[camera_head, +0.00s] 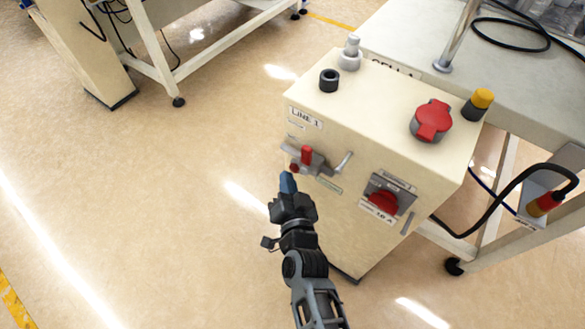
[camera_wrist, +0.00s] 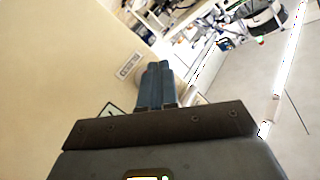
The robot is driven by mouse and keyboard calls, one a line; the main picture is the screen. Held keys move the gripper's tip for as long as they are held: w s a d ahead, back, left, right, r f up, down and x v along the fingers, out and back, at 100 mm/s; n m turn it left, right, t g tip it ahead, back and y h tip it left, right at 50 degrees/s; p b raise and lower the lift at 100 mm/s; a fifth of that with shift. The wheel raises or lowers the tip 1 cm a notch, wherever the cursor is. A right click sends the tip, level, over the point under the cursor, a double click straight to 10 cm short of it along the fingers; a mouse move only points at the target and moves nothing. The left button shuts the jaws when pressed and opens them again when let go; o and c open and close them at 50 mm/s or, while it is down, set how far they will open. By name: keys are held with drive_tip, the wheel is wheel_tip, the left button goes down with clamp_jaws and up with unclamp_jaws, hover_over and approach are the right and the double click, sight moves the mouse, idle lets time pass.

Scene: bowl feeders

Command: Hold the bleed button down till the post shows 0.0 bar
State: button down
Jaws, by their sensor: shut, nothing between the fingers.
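The cream cabinet (camera_head: 330,230) marked LINE 1 carries a grey valve fitting (camera_head: 318,165) on its front. The fitting has a red upright part (camera_head: 306,153), a small red knob (camera_head: 294,168) at its left and a silver lever (camera_head: 344,163). I cannot tell for sure which red part is the bleed button. My gripper (camera_head: 287,183) is shut and empty, its blue fingertips just below the small red knob; contact cannot be told. In the wrist view the shut fingers (camera_wrist: 155,84) point along the cabinet face and hide what lies beyond them. No pressure reading is legible.
A red rotary switch (camera_head: 383,201) sits right on the cabinet front. The floor (camera_head: 130,200) at left is clear.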

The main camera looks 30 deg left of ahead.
drive_tip(key=shift+w+b, duration=0.4)
drive_tip(key=shift+w, duration=0.1)
idle(1.4)
idle(2.8)
drive_tip(key=shift+s+p, duration=0.95)
drive_tip(key=s+p, duration=0.4)
drive_tip(key=s, duration=0.1)
drive_tip(key=shift+a, duration=0.25)
